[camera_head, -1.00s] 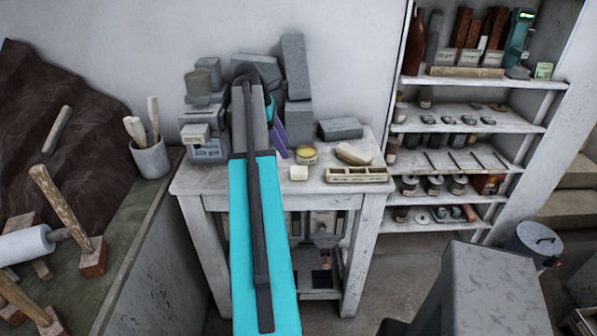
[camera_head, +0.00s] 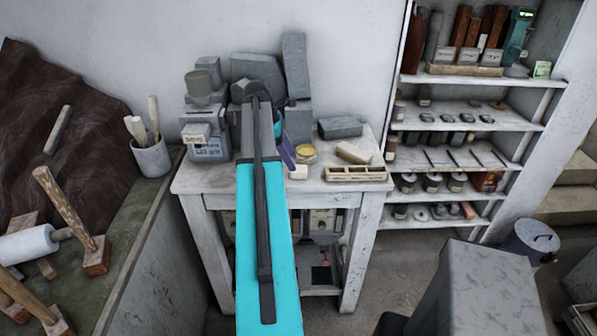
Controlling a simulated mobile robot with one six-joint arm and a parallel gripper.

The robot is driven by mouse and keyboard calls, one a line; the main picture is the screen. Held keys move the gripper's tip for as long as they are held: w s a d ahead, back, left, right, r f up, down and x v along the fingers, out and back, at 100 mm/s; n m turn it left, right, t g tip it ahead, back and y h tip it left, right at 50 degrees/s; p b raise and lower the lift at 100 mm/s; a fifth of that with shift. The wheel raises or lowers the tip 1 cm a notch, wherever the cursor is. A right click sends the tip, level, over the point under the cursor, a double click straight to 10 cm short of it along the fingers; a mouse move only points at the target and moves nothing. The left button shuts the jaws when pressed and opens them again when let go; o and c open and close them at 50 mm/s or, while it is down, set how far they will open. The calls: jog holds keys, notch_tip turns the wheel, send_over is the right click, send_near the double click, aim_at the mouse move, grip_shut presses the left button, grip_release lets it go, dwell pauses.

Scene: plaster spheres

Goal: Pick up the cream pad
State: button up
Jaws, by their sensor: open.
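The cream pad (camera_head: 299,173) is a small pale block on the white table, in front of a round tin with a yellowish lid (camera_head: 305,153). My gripper (camera_head: 290,158) shows as purple jaw parts beside my arm, at the pad's upper left. It is open with nothing seen in it. A jaw overlaps the pad's left upper part in this view; I cannot tell whether they touch. My arm hides part of the gripper and the table to its left.
The white table (camera_head: 215,178) also bears a tan block (camera_head: 353,152), a wooden divided tray (camera_head: 356,174) and a dark grey block (camera_head: 340,128) to the right. Grey stone blocks (camera_head: 296,65) stand at the back. The table's front edge is clear near the pad.

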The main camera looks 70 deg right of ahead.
aim_at(299, 172)
jog(key=shift+f, duration=0.1)
jog(key=shift+s+f+p, duration=0.7)
jog(key=shift+f+p, duration=0.3)
jog(key=shift+p, duration=0.1)
jog(key=shift+p+x, duration=0.45)
jog(key=shift+x, duration=0.9)
jog(key=shift+w, duration=0.1)
jog(key=c, duration=1.1)
jog(key=shift+r, duration=0.2)
